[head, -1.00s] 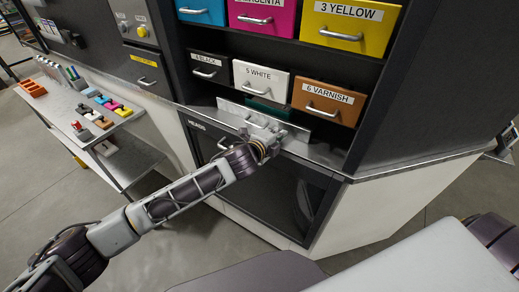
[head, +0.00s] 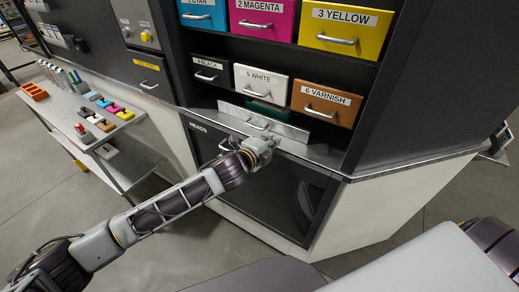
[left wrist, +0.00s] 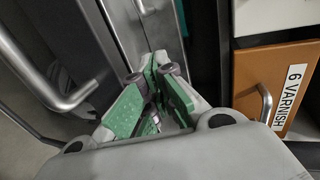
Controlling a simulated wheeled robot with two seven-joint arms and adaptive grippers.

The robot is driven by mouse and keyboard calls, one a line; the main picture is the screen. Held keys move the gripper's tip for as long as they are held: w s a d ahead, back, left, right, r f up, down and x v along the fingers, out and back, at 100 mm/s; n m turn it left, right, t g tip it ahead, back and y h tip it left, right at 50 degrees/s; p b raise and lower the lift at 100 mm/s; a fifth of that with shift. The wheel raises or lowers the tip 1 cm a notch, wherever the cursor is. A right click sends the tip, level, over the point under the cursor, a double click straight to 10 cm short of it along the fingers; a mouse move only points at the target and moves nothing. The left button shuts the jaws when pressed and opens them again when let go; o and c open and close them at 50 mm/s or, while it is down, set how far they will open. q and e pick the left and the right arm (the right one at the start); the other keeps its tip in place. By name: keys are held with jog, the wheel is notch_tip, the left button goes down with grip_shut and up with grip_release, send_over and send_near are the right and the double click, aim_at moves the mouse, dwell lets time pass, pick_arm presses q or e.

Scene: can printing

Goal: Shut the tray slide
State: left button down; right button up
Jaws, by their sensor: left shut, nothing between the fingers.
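The tray slide shows as a low metal front plate (head: 290,130) with a bar handle, below the white and varnish drawers. It stands at the metal ledge, and a little dark green shows behind its top edge. How far out the slide stands is hard to tell. My left gripper (head: 268,144) is just in front of the plate, near its handle, shut and empty. In the left wrist view its green-padded fingers (left wrist: 154,80) come together beside a metal surface; contact is not clear. My right gripper is out of view.
Above are the white drawer (head: 261,79), the varnish drawer (head: 327,103) and other coloured drawers. Below is the dark HEADS door (head: 270,195) with a bar handle (left wrist: 62,98). A side table (head: 85,125) with small coloured items stands left. The floor in front is open.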

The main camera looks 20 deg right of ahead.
pick_arm(q)
jog(key=v, duration=0.7)
jog(key=shift+b, duration=0.45)
jog(key=shift+r, duration=0.1)
dwell(0.4)
